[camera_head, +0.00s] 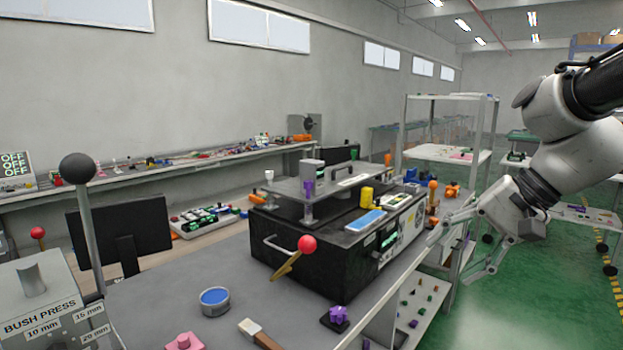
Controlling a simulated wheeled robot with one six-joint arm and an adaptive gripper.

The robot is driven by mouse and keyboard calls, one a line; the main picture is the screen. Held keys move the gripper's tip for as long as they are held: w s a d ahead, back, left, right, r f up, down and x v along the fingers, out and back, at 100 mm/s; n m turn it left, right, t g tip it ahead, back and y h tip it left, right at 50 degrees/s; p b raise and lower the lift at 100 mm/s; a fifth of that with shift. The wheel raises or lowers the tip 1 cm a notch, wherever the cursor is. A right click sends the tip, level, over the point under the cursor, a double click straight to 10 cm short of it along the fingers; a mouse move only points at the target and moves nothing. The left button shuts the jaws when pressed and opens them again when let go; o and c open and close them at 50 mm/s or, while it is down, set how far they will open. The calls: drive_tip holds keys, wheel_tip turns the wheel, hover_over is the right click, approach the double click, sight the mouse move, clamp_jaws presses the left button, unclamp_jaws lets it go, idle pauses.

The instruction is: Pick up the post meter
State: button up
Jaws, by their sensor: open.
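I cannot tell for certain which thing is the post meter. A large black box (290,254) stands on the grey table, with a red-knobbed lever (306,244) at its front. On or above it are a raised grey plate (278,187), a small grey block (312,171), a blue-faced flat device (366,221), a yellow item (367,197) and a pale device with a dark display (397,201). My gripper (451,260) is open and empty at the right, its fingers pointing down-left, beside the table's right edge and apart from these things.
On the grey table (150,290) are a round blue-topped tin (214,301), a brush (258,333), a purple knob (338,315) and a pink piece (184,341). A bush press (50,300) with a tall black-knobbed lever stands at left. A shelf rack (448,152) stands behind my gripper.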

drive_tip(key=w+a+r+m+y, duration=0.3)
drive_tip(key=w+a+m+y, duration=0.25)
drive_tip(key=w+a, duration=0.45)
drive_tip(key=m+t+y, duration=0.2)
drive_tip(key=m+t, duration=0.6)
drive_tip(key=m, duration=0.6)
approach(312, 161)
drive_tip(key=shift+w+a+f, duration=0.25)
drive_tip(key=shift+w+a, duration=0.6)
drive_tip(key=shift+w, duration=0.3)
drive_tip(key=x, duration=0.7)
drive_tip(key=shift+s+a, duration=0.15)
drive_tip(key=shift+a, duration=0.25)
drive_tip(key=shift+c, duration=0.4)
clamp_jaws()
